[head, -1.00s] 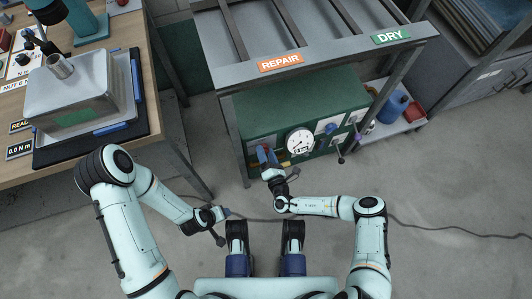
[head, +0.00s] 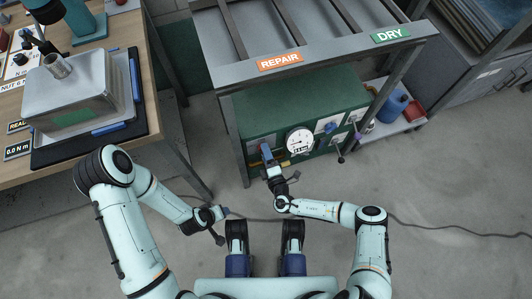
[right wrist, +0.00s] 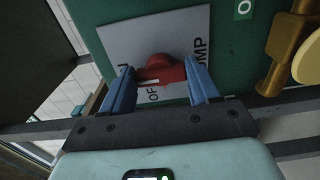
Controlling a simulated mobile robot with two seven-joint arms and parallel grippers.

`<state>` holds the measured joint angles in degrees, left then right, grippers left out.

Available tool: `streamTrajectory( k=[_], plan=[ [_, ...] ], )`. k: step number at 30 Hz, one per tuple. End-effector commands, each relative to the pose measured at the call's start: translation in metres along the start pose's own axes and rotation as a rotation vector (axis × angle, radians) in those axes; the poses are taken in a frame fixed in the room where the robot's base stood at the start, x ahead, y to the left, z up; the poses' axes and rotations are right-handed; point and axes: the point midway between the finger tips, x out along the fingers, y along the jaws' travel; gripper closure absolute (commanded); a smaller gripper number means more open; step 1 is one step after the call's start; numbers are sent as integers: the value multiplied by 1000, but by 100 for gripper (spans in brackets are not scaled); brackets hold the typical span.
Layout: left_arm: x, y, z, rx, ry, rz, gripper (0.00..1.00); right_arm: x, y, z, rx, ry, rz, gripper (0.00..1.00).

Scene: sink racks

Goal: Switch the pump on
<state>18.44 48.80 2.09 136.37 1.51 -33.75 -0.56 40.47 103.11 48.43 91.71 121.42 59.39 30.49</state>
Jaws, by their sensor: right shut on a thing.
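The pump switch is a red knob (right wrist: 162,69) on a grey plate (right wrist: 190,35) on the green cabinet front, in the right wrist view. The plate's lettering is partly covered; "OF" and "UMP" can be read. My right gripper (right wrist: 161,88) has its two blue fingers on either side of the knob and is shut on it. In the head view my right gripper (head: 267,152) is at the left part of the green cabinet (head: 290,105) and hides the knob. My left gripper (head: 223,211) hangs low, away from the cabinet; its jaws are too small to read.
A white dial gauge (head: 299,141) sits on the cabinet front, right of my right gripper. A brass fitting (right wrist: 285,50) stands out beside the switch plate. The rack (head: 330,60) overhangs the cabinet. A workbench (head: 100,150) stands at the left.

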Motion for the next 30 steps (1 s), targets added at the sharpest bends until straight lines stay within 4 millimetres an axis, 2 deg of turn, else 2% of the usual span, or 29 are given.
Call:
streamTrajectory(
  k=[14,15,17,30],
  plan=[
    [0,0,-1,0,1,0,41,0,0,-2,18,5,-1,70],
    [0,0,-1,0,1,0,41,0,0,-2,18,5,-1,33],
    [0,0,0,0,1,0,41,0,0,-2,18,5,-1,14],
    [-2,1,2,0,-6,1,41,-3,1,0,14,4,0,14]
  ],
)
